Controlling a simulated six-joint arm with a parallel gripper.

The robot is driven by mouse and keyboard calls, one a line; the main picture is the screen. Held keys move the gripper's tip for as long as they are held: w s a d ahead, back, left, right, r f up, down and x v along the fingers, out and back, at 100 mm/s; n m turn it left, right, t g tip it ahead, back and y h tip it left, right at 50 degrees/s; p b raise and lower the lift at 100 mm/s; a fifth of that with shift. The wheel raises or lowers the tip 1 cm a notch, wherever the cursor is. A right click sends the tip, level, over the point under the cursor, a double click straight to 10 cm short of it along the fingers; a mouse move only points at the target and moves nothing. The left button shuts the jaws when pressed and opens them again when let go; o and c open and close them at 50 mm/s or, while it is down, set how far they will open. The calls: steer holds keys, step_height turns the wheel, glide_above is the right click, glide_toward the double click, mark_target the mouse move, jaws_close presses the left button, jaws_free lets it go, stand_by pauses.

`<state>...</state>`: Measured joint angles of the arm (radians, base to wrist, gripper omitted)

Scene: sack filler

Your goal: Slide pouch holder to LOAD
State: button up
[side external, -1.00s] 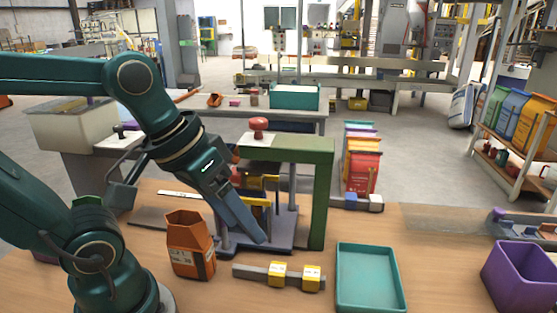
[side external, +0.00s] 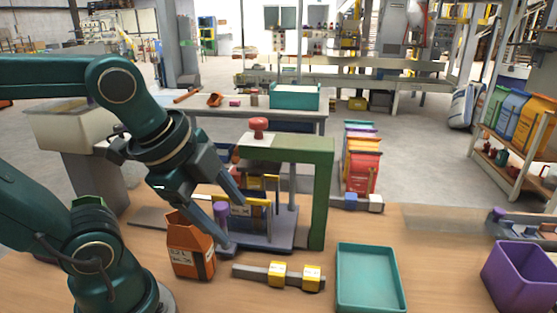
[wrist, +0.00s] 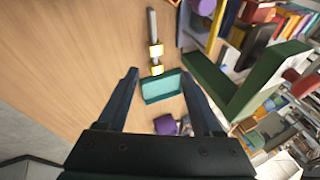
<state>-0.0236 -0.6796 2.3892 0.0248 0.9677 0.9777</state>
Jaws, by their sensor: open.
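The pouch holder, with yellow bars (side external: 259,201) and a dark panel, stands on the grey-blue base of the sack filler, under the green frame (side external: 321,195). A purple knob (side external: 220,213) stands upright at its left front. My gripper (side external: 235,227) is open and empty, pointing down, with its fingers close around the knob's position in the side view; I cannot tell whether they touch. In the wrist view my gripper (wrist: 160,77) has nothing between its fingers. The purple knob (wrist: 204,6) is at the top edge there, beyond the right finger. Any LOAD marking is not readable.
An orange pouch (side external: 190,245) stands just left of the base. A grey bar with yellow blocks (side external: 278,274) lies in front. A teal tray (side external: 370,280) and a purple bin (side external: 520,276) are to the right. A red knob (side external: 258,128) tops the frame.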

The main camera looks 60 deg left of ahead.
steer(key=w+a+m+g+y, duration=0.1)
steer(key=w+a+m+g, duration=0.35)
steer(key=m, duration=1.15)
steer(key=a+f, duration=0.4)
steer(key=f, duration=0.4)
step_height(320, 180, up, 8)
steer(key=w+f, duration=0.1)
steer(key=s+d+n+t, duration=0.2)
steer(key=s+d+n, duration=0.1)
steer(key=n, duration=0.9)
steer(key=s+d+n+t+h, duration=0.1)
steer(key=d+n, duration=0.5)
steer(key=n, duration=0.7)
steer(key=s+t, duration=0.1)
steer(key=s, duration=0.1)
steer(key=shift+s+d+f+t, duration=0.15)
steer(key=shift+s+f+t, duration=0.05)
steer(key=shift+s+t, duration=0.15)
